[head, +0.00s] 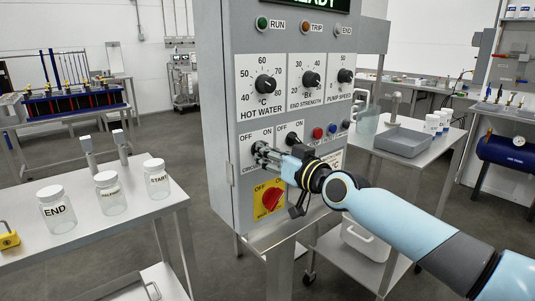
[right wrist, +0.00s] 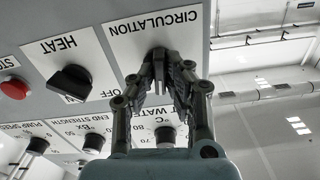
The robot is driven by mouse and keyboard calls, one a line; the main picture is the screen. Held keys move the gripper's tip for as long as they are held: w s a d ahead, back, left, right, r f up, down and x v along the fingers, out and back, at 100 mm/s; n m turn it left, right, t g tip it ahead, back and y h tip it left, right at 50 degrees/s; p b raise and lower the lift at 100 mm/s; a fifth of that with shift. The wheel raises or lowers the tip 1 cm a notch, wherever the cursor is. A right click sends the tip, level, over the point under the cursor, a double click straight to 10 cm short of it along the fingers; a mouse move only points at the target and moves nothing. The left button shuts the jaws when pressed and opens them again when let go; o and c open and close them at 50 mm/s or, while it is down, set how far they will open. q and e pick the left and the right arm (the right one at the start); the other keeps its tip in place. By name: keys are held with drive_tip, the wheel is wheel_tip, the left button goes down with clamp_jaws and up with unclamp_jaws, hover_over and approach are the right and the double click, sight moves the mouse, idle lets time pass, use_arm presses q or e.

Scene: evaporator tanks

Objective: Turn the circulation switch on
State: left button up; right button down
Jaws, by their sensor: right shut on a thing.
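The grey control cabinet (head: 220,95) stands in the middle of the head view. Its circulation switch plate (right wrist: 128,42) has OFF at left and ON at right in the head view. My right gripper (head: 262,153) reaches in from the right and is shut on the circulation switch knob; it also shows in the right wrist view (right wrist: 160,62), which is upside down. The fingers hide most of the knob, so I cannot tell its position. The black heat switch (head: 293,138) is just right of it and shows in the right wrist view (right wrist: 70,80). My left gripper is not in view.
A red main switch on a yellow plate (head: 270,198) is below the gripper. Above are dials for hot water (head: 265,84), end strength (head: 311,79) and pump speed (head: 345,76).

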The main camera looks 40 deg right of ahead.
drive_tip(key=shift+m, duration=3.6)
drive_tip(key=c, duration=1.4)
unclamp_jaws()
drive_tip(key=shift+o, duration=0.2)
drive_tip(key=shift+r, duration=0.15)
wheel_tip(320, 180, up, 10)
drive_tip(key=shift+f, duration=0.15)
